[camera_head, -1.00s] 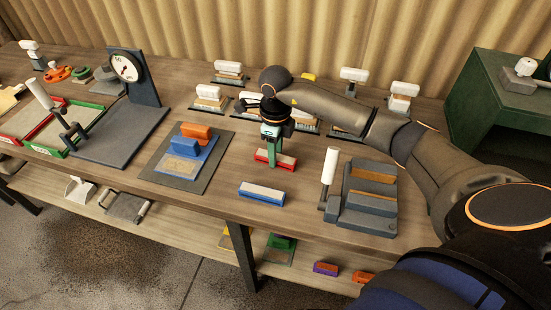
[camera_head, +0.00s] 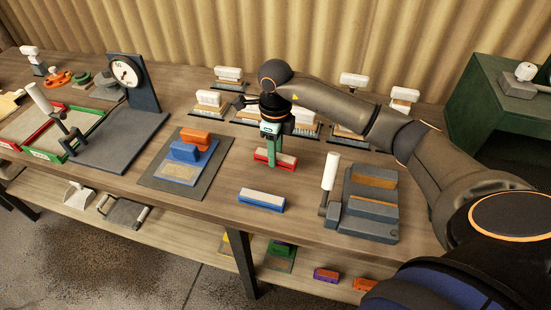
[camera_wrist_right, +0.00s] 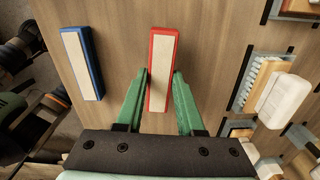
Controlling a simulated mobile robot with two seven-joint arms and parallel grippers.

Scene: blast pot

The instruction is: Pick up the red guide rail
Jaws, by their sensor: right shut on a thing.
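The red guide rail (camera_head: 284,160), a short red bar with a pale top strip, lies at the middle of the wooden table in the head view. My right gripper (camera_head: 271,162) points down at it with green fingers. In the right wrist view the red rail (camera_wrist_right: 162,68) lies lengthwise between the two fingertips of the right gripper (camera_wrist_right: 160,78), which are closed on its long sides. The rail appears to be at table level; I cannot tell whether it is lifted.
A blue rail (camera_head: 261,199) lies just in front; it also shows in the right wrist view (camera_wrist_right: 82,62). A grey block with a white handle (camera_head: 330,172) stands to the right. Several brushes stand behind. A grey plate with blue and orange blocks (camera_head: 186,152) is to the left.

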